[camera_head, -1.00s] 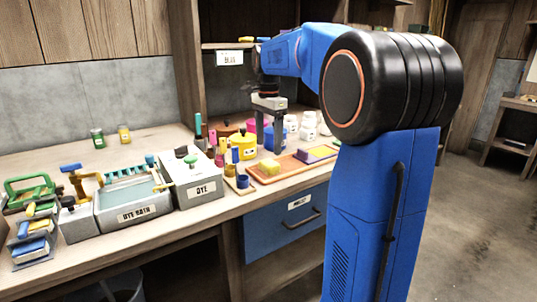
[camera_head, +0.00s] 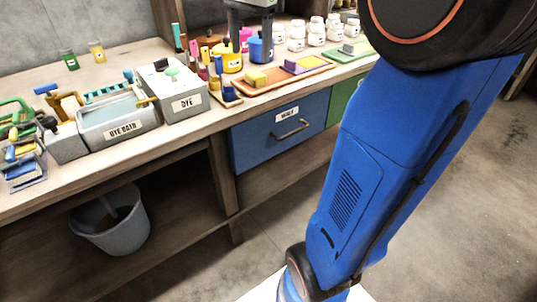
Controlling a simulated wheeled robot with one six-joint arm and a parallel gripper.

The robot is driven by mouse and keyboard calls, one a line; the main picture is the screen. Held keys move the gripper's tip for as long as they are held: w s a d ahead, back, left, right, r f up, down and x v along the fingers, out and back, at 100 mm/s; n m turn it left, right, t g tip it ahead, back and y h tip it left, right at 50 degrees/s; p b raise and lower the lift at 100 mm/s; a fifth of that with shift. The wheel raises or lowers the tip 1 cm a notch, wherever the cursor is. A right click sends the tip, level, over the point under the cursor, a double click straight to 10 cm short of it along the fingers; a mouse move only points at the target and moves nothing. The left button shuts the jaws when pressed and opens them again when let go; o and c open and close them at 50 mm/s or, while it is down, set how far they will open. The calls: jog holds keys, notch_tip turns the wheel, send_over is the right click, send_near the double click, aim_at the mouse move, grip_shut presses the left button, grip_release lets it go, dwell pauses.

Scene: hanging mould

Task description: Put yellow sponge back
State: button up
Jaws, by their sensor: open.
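A yellow sponge (camera_head: 256,78) lies on the left part of an orange tray (camera_head: 283,80) on the workbench. A purple block (camera_head: 293,67) lies on the same tray, to its right.
A grey box marked DYE (camera_head: 180,105) and a DYE BATH basin (camera_head: 120,128) stand to the left. A small tray with upright tools (camera_head: 227,97) is left of the orange tray. A green tray (camera_head: 352,52) and white jars (camera_head: 316,32) stand to the right. A blue drawer (camera_head: 280,132) is below.

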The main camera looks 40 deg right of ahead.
jog(key=s+a+f+n+t, duration=0.1)
jog(key=s+a+f+n, duration=0.2)
jog(key=s+f, duration=0.3)
jog(key=s+a+f+n+t, duration=0.1)
jog(key=s+a+f+n, duration=0.3)
jog(key=s, duration=0.6)
jog(key=s+a+f+n+t, duration=0.1)
jog(key=s+a+f+n, duration=0.2)
jog(key=s+f+n, duration=0.3)
notch_tip(320, 180, down, 4)
jog(key=shift+s+a+r+n+t, duration=0.1)
jog(key=shift+s+a+n+t, duration=0.25)
jog(key=shift+s, duration=0.6)
jog(key=shift+d, duration=0.15)
